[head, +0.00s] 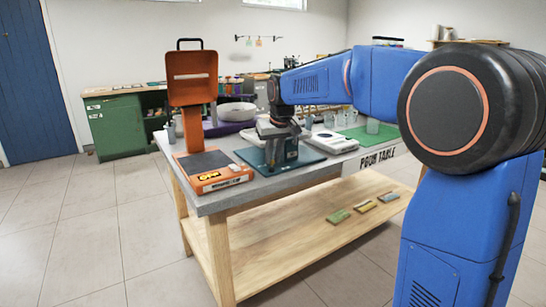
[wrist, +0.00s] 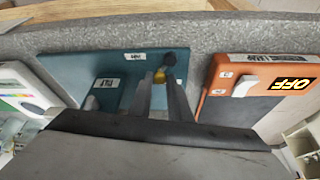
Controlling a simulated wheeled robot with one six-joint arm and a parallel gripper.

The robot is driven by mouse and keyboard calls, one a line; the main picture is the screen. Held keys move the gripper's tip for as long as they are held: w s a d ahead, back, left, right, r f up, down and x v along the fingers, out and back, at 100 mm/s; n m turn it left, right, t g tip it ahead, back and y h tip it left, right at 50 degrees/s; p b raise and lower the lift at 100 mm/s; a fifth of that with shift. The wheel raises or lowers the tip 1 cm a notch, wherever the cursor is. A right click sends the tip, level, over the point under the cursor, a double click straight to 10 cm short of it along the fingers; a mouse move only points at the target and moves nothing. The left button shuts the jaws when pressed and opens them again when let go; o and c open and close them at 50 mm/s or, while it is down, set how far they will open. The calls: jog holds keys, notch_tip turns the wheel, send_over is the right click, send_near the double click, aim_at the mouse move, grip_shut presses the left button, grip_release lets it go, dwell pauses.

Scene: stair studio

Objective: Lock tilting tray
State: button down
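The tilting tray appears to be the teal unit (head: 305,158) on the grey-topped table. It also shows in the wrist view (wrist: 75,65) as a flat teal base with white labels too small to read surely. A lever with a dark round knob (wrist: 168,58) and a yellow collar (wrist: 160,76) stands near its right edge. My gripper (head: 272,158) is low over the tray. In the wrist view its two fingers (wrist: 160,88) point at the lever, with the collar between or just beyond the tips. I cannot tell whether they touch it. The fingers hide part of the base.
An orange machine (head: 210,180) with a raised orange panel stands left of the tray. The wrist view shows its white switch (wrist: 245,83) and OFF label close to my fingers. A white scale (head: 333,142) sits to the right. The lower shelf (head: 300,240) holds small items.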

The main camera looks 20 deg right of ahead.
dwell(0.3)
jog(key=n, duration=0.1)
jog(key=n+y, duration=0.1)
jog(key=n, duration=0.1)
jog(key=shift+w+a+n, duration=0.15)
jog(key=shift+a+n, duration=0.15)
jog(key=shift+a+n+g+y, duration=0.2)
jog(key=shift+n+y, duration=0.15)
jog(key=shift+n, duration=0.4)
jog(key=shift+a+n+g+y, duration=0.1)
jog(key=shift+n+g+y, duration=0.2)
jog(key=shift+n, duration=0.45)
jog(key=c, duration=1.7)
grip_release()
jog(key=shift+o, duration=0.2)
jog(key=v, duration=1.7)
jog(key=shift+r, duration=0.2)
